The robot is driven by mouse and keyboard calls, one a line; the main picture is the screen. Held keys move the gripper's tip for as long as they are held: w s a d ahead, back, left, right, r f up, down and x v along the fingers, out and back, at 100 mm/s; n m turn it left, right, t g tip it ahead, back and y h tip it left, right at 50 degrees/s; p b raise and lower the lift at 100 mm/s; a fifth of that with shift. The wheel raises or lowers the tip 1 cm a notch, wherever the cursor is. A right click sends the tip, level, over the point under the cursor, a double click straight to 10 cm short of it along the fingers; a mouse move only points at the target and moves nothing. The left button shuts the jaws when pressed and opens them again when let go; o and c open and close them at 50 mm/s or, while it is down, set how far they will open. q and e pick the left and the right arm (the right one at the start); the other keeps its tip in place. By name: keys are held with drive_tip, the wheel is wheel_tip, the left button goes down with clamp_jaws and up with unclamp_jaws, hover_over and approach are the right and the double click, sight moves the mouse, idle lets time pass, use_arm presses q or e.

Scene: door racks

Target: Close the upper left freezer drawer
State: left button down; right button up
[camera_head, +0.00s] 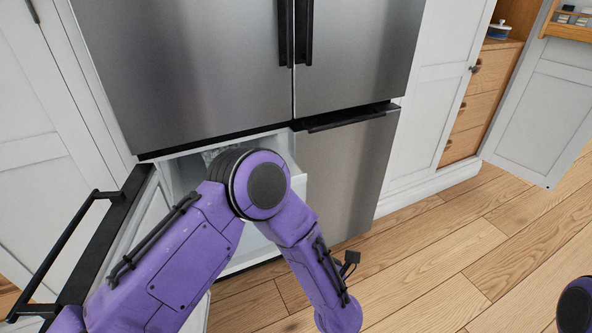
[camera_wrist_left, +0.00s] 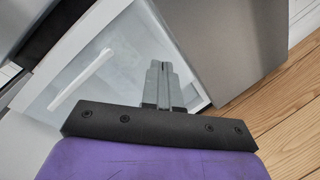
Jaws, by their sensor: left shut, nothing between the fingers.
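The freezer compartment at the fridge's lower left stands open, with a pale drawer (camera_head: 298,178) projecting from it, partly hidden behind my left arm. In the left wrist view, a pale translucent drawer front (camera_wrist_left: 125,55) with a white bar handle (camera_wrist_left: 82,80) lies ahead of my left gripper (camera_wrist_left: 163,66). The gripper is shut and empty. Its fingertips overlap the panel, to the right of the handle; I cannot tell whether they touch it. In the head view this gripper is beyond the bottom edge. My right gripper is not in view.
The open freezer door (camera_head: 122,222) with its black handle (camera_head: 70,240) swings out at the left, beside my left arm. The lower right freezer door (camera_head: 345,170) and upper fridge doors (camera_head: 190,60) are closed. Wooden floor (camera_head: 440,250) is clear at the right.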

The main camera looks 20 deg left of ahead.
use_arm(q)
wheel_tip(320, 180, up, 8)
drive_tip(key=d+r+n+g+y, duration=0.1)
drive_tip(key=d+n+g+y, duration=0.2)
drive_tip(key=n, duration=0.7)
drive_tip(key=n+y+p, duration=0.1)
drive_tip(key=n, duration=0.1)
approach(301, 183)
drive_tip(key=shift+t, duration=0.3)
drive_tip(key=w+a, duration=0.1)
drive_tip(key=a, duration=0.1)
drive_tip(key=w+a+r, duration=0.1)
drive_tip(key=a, duration=0.1)
drive_tip(key=w+a+r, duration=0.1)
drive_tip(key=a, duration=0.1)
drive_tip(key=shift+w+a+r, duration=0.1)
drive_tip(key=shift+a+r, duration=0.05)
drive_tip(key=shift+r, duration=0.05)
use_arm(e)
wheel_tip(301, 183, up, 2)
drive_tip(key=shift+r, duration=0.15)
use_arm(q)
drive_tip(key=shift+a, duration=0.1)
